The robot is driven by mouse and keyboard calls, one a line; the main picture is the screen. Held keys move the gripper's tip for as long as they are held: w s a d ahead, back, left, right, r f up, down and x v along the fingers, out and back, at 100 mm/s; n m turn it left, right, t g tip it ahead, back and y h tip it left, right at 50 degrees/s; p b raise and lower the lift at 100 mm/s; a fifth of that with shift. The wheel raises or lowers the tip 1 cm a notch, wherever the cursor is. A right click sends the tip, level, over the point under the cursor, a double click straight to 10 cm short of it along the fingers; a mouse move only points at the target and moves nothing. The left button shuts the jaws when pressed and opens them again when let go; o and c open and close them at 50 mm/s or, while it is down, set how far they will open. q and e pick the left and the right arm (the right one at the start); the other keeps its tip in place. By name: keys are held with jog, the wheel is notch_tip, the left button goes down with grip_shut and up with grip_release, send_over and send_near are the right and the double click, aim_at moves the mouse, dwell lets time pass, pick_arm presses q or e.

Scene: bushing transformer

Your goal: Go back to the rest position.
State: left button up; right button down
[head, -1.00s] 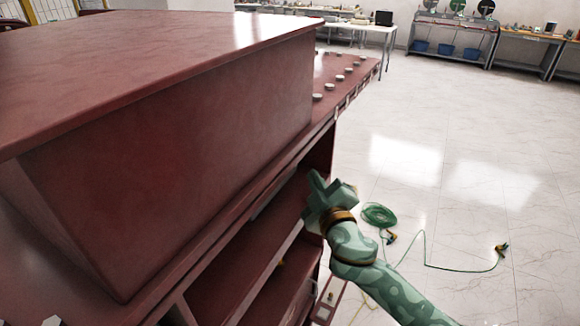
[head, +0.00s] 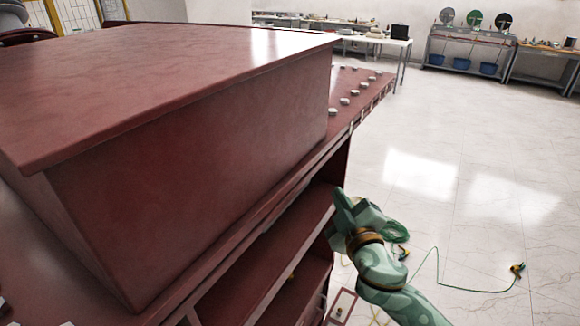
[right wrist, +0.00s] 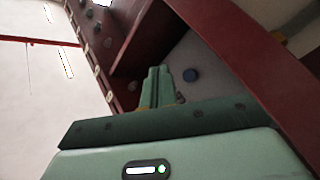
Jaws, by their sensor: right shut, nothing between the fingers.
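My right gripper (head: 345,205) is at the right side of the large dark red transformer cabinet (head: 240,140), close to its open lower shelves. In the right wrist view its fingers (right wrist: 157,85) are together with nothing between them. Behind them in that view are the red panels and edge of the cabinet (right wrist: 225,45). I cannot tell in the head view how far the fingertips are from the cabinet edge. My left gripper does not show in either view.
A green cable with a yellow plug (head: 517,268) lies on the pale floor to the right of my right arm. A white table (head: 385,42) and a rack with blue bins (head: 462,62) stand far back. The floor (head: 470,160) between is open.

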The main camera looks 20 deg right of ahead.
jog(key=s+d+f+m+g+h, duration=0.1)
jog(key=s+d+f+g+h, duration=0.1)
jog(key=s+f+g, duration=0.7)
jog(key=s+d+f+m+g+h, duration=0.1)
jog(key=s+d+f+g, duration=0.15)
jog(key=s+f, duration=0.8)
jog(key=s+a+f+g+y+b, duration=0.1)
jog(key=s+a+f+g+b, duration=0.35)
jog(key=f, duration=1.15)
jog(key=s+a+f+t+y+b, duration=0.15)
jog(key=f+b, duration=0.65)
jog(key=f, duration=0.9)
jog(key=s+f+m+g+y+b, duration=0.1)
jog(key=s+f+b, duration=0.4)
jog(key=s+f, duration=0.5)
jog(key=s+d+f+m+g+y+b, duration=0.1)
jog(key=s+f+m+g+b, duration=0.1)
jog(key=s+f+b, duration=0.4)
jog(key=s+f, duration=0.5)
jog(key=f, duration=0.6)
jog(key=shift+f, duration=0.15)
jog(key=shift+s+g, duration=0.1)
jog(key=shift+g, duration=0.15)
